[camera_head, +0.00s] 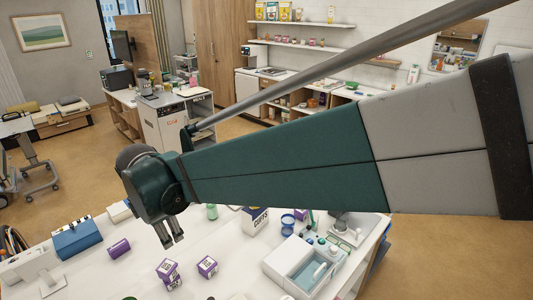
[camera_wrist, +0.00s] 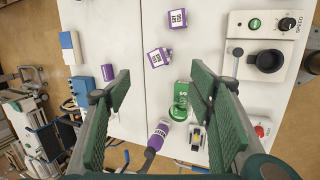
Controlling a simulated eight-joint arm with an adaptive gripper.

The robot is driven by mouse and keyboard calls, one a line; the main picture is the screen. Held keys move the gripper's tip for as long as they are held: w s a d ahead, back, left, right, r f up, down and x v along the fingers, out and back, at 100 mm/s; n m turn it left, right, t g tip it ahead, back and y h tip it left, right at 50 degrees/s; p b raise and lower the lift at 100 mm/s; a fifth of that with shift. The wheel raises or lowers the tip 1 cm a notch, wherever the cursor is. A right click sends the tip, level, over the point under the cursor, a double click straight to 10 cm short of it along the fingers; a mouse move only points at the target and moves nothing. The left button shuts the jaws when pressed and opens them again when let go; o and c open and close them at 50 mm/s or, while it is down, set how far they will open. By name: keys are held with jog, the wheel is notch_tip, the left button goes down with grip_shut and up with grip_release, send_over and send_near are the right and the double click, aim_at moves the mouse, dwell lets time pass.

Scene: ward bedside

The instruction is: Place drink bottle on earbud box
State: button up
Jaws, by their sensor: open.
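My gripper (camera_head: 173,242) hangs above the white table, open and empty. In the wrist view my gripper (camera_wrist: 158,75) has its fingers wide apart, with nothing between the pads. A white-and-purple box (camera_wrist: 158,57) and a second similar one (camera_wrist: 177,19) lie on the table ahead of the fingertips. Matching boxes show in the head view (camera_head: 207,266). Their print is too small to confirm an earbud box. A green bottle-like item (camera_wrist: 181,95) stands near the right finger. A purple-and-white bottle (camera_wrist: 159,133) is lower. I cannot tell which is the drink bottle.
A white device (camera_head: 303,264) stands at the right. Another device with a knob (camera_wrist: 265,62) is at the right of the wrist view. Bare table separates the boxes and cylinder.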

jog(key=d+r+m, duration=0.2)
jog(key=d+m, duration=0.2)
jog(key=d, duration=0.5)
jog(key=s+d+r+m+t, duration=0.1)
jog(key=d+m, duration=0.3)
jog(key=d, duration=0.5)
jog(key=d+r+m, duration=0.2)
jog(key=d+m, duration=0.1)
jog(key=d, duration=0.7)
jog(key=s+d+f+m, duration=0.1)
jog(key=s+d+m, duration=0.3)
jog(key=d, duration=0.3)
jog(key=s+d+f+m+t+h, duration=0.1)
jog(key=s+d+m, duration=0.3)
jog(key=d+m, duration=0.2)
jog(key=s+d+f+m+t, duration=0.1)
jog(key=s+d+f+m, duration=0.1)
jog(key=s+d+m, duration=0.3)
jog(key=d, duration=0.4)
jog(key=shift+d+h, duration=0.25)
jog(key=shift+h, duration=0.05)
jog(key=shift+f, duration=0.1)
notch_tip(320, 180, down, 13)
jog(key=b, duration=1.3)
jog(key=shift+f, duration=0.1)
